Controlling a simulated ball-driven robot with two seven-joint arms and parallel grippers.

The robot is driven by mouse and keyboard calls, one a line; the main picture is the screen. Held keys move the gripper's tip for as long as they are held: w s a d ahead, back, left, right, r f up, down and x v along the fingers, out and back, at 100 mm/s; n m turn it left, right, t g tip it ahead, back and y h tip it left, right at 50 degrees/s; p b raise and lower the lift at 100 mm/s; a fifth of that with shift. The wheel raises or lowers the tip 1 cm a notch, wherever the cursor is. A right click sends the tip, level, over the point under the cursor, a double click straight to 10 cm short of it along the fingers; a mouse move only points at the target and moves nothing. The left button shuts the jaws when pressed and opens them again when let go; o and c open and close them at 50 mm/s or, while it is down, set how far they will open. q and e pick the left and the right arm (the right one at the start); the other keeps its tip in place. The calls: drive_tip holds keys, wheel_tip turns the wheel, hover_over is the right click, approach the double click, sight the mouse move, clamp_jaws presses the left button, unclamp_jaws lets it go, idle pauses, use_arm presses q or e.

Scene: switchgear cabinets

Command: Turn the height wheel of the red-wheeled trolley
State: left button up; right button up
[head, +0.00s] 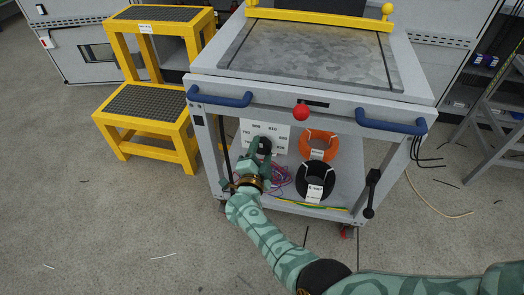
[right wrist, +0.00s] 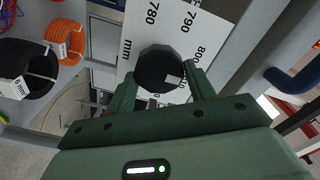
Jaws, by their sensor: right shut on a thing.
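The trolley (head: 318,97) is grey with a worn metal top, and a red castor (head: 346,232) shows at its lower right. A white dial plate (head: 276,131) marked in mm hangs under its front left side. The black height wheel (head: 264,146) sits in front of the plate. My right gripper (head: 259,163) is shut on the wheel, one finger on each side. It hides part of the dial. My left gripper is not in view.
Orange (head: 319,145) and black (head: 315,181) cable coils lie on the lower shelf. Blue handles (head: 220,97) and a red knob (head: 301,112) stick out in front. A yellow step (head: 150,110) stands left, a ladder (head: 497,125) right. Loose wires lie on the floor.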

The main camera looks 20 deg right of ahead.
drive_tip(key=n, duration=0.4)
drive_tip(key=shift+a+f, duration=0.1)
drive_tip(key=shift+a, duration=0.05)
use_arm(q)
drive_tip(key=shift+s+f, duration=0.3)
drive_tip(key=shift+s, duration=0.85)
use_arm(e)
drive_tip(key=shift+n, duration=0.3)
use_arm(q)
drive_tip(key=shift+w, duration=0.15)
use_arm(e)
drive_tip(key=o, duration=1)
drive_tip(key=shift+c, duration=0.2)
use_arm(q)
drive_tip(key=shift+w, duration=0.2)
